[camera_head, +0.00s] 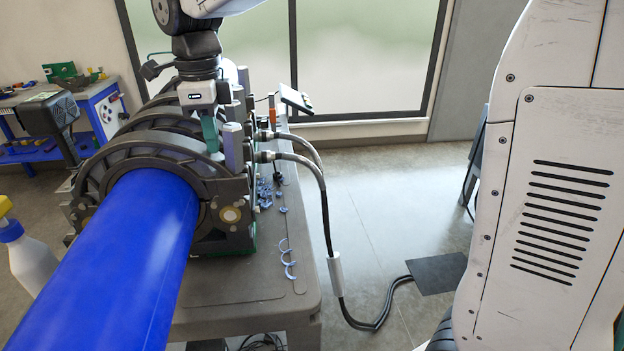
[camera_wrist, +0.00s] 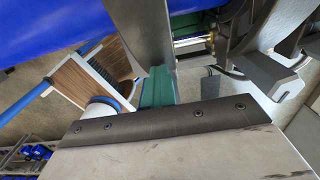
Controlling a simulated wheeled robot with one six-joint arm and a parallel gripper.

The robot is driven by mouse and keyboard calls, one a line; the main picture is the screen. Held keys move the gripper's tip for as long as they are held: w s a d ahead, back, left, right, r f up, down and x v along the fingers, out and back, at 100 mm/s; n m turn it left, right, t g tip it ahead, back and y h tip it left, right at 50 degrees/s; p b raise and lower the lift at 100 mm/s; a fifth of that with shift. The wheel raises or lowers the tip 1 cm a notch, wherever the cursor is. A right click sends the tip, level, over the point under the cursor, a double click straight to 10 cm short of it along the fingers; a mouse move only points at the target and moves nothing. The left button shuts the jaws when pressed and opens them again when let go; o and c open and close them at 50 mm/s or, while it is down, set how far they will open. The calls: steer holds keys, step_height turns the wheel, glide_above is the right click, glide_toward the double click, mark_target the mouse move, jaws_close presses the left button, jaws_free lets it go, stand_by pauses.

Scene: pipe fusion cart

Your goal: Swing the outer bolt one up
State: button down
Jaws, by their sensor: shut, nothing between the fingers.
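The blue pipe (camera_head: 130,262) lies in the dark grey ring clamps (camera_head: 160,143) of the fusion cart. A grey cylindrical bolt (camera_head: 233,147) stands upright at the right side of the nearest clamp; it appears to be the outer one. My gripper (camera_head: 213,148) points down over the clamp, just left of this bolt. Its teal fingers are shut with nothing between them; whether they touch the bolt cannot be told. In the wrist view my gripper (camera_wrist: 157,88) shows close up, with the blue pipe (camera_wrist: 60,25) behind; the bolt is not clear there.
Two hoses (camera_head: 322,195) leave the cart's right side. Blue shavings (camera_head: 286,258) lie on the cart top (camera_head: 245,283). A spray bottle (camera_head: 30,258) stands at the left. A blue workbench (camera_head: 105,112) is behind. The floor to the right is mostly clear.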

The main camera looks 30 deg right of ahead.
steer(key=shift+a, duration=0.25)
steer(key=shift+w+a+f, duration=0.1)
steer(key=shift+w+a+f, duration=0.1)
steer(key=shift+a, duration=0.35)
